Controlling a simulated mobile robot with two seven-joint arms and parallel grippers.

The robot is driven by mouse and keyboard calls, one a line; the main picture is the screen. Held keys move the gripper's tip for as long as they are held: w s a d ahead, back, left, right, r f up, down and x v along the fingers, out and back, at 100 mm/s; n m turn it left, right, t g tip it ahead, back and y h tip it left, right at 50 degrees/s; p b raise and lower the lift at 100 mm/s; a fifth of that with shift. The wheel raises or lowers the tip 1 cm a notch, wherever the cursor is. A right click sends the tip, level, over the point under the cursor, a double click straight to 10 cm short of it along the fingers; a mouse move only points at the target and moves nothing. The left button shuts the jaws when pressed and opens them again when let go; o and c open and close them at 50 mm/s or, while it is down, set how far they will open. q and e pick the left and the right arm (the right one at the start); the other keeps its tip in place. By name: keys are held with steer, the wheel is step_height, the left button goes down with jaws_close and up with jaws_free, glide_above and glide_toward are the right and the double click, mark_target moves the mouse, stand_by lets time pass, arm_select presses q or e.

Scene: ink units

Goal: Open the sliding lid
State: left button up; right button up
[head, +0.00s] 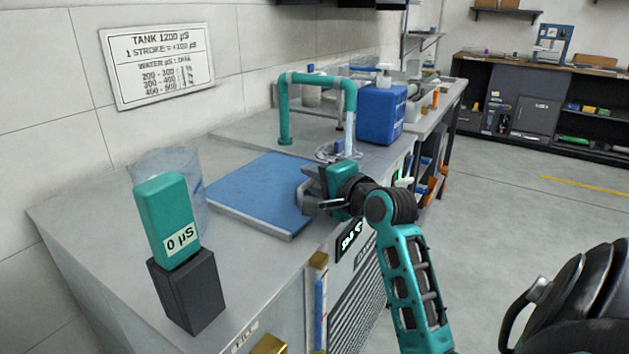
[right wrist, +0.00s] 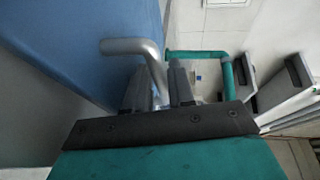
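The sliding lid (head: 262,190) is a flat blue panel with a pale edge, lying on the grey counter. It looks closed, though its track is hard to make out. It fills the upper left of the right wrist view (right wrist: 75,35). A bent grey handle (right wrist: 130,46) stands at its right end. My right gripper (head: 312,190) is at that end; in the right wrist view its dark fingers (right wrist: 160,88) sit on either side of the handle bar with little gap, apparently shut on it. My left gripper is not in view.
A teal meter reading 0 µS (head: 168,222) stands on a black block (head: 190,290), before a clear container (head: 165,165). A teal pipe arch (head: 284,112) and a blue jug (head: 380,112) stand behind the lid. A dark rounded object (head: 575,300) is at lower right. Open floor lies right.

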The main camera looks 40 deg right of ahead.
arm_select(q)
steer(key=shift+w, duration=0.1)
arm_select(e)
jaws_close()
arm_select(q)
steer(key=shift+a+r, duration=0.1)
arm_select(e)
steer(key=shift+w, duration=0.15)
